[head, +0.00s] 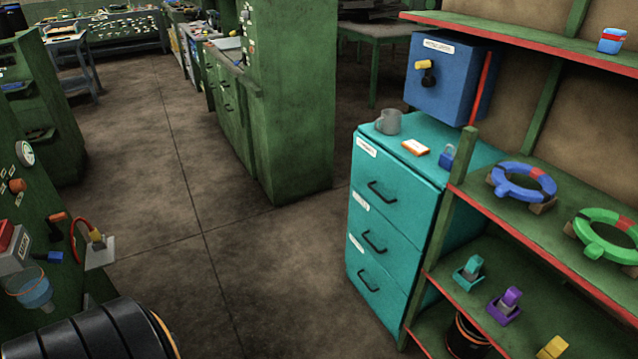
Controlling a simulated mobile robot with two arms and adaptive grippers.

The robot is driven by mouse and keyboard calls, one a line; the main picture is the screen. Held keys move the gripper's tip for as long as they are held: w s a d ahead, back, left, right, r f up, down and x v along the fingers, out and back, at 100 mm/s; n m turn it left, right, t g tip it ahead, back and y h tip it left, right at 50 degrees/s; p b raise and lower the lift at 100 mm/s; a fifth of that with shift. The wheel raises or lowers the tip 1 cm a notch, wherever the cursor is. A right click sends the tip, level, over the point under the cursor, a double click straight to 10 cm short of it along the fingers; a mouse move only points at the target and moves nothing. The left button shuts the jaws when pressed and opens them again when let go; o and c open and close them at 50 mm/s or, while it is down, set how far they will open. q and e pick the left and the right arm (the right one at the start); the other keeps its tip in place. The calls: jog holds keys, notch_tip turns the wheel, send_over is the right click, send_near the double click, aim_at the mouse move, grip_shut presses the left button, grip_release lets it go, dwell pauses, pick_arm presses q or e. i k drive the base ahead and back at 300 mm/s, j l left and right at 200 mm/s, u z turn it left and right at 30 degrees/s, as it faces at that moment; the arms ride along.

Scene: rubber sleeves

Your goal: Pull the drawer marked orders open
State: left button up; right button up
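A teal cabinet (393,215) stands right of centre with three drawers, all flush and closed. The top drawer (400,185), middle drawer (390,232) and bottom drawer (380,275) each have a black bar handle. Each has a small white label at its upper left; the lettering is too small to tell which one says orders. The top handle (382,192), middle handle (374,242) and bottom handle (368,281) are all unobstructed. Neither of my grippers is in the head view.
A grey mug (388,122), an orange-edged card (415,147) and a blue padlock (447,157) sit on the cabinet top. A green shelf (540,222) with rings adjoins on the right. Bare floor (270,270) lies before the drawers. A black ribbed cylinder (100,335) is at lower left.

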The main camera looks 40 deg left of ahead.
aim_at(409, 201)
jog(key=u, duration=0.9)
